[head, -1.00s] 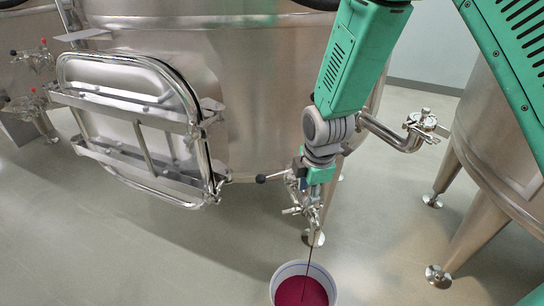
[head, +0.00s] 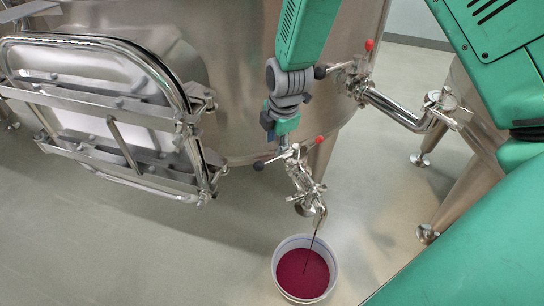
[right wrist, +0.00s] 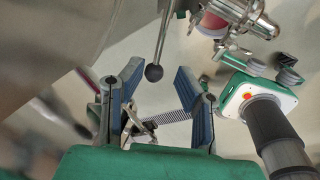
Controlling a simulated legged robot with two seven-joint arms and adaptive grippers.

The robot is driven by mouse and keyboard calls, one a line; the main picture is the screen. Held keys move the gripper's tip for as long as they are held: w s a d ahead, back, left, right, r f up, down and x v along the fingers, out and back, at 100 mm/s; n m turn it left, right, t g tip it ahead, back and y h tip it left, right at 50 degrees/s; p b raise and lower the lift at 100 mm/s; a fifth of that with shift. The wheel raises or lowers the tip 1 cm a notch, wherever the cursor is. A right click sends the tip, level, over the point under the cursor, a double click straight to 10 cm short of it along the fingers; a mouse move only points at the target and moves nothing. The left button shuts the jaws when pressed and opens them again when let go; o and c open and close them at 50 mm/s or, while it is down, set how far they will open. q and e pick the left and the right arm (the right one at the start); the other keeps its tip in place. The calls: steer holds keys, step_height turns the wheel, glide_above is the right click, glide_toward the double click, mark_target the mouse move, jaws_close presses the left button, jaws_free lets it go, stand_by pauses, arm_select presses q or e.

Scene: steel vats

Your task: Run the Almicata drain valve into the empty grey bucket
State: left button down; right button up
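The drain valve (head: 304,185) hangs low on the front of the large steel vat (head: 235,110). A thin dark-red stream (head: 313,245) runs from its spout into the pale grey bucket (head: 303,242), which stands on the floor and holds dark-red liquid (head: 303,276). My right gripper (head: 282,138) is just above and behind the valve, partly hidden by its own links. In the right wrist view its two fingers (right wrist: 160,98) are apart, with a black ball-ended lever (right wrist: 153,72) showing in the gap. I cannot tell whether they touch it. My left gripper is not in view.
A hinged oval hatch door (head: 105,110) sticks out from the vat at left. A bent steel pipe with a red-knobbed valve (head: 395,108) is at right. Another vat's legs (head: 465,200) stand farther right. The floor (head: 170,250) left of the bucket is clear.

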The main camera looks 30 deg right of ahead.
mark_target(272, 160)
steer(key=f, duration=0.3)
steer(key=w+f, duration=0.1)
steer(key=f, duration=0.1)
steer(key=shift+w+a+f+b, duration=0.1)
steer(key=shift+a+f+b, duration=0.1)
steer(key=shift+f+b, duration=0.15)
steer(key=shift+w+d+f, duration=0.15)
steer(key=shift+f, duration=0.4)
jaws_close()
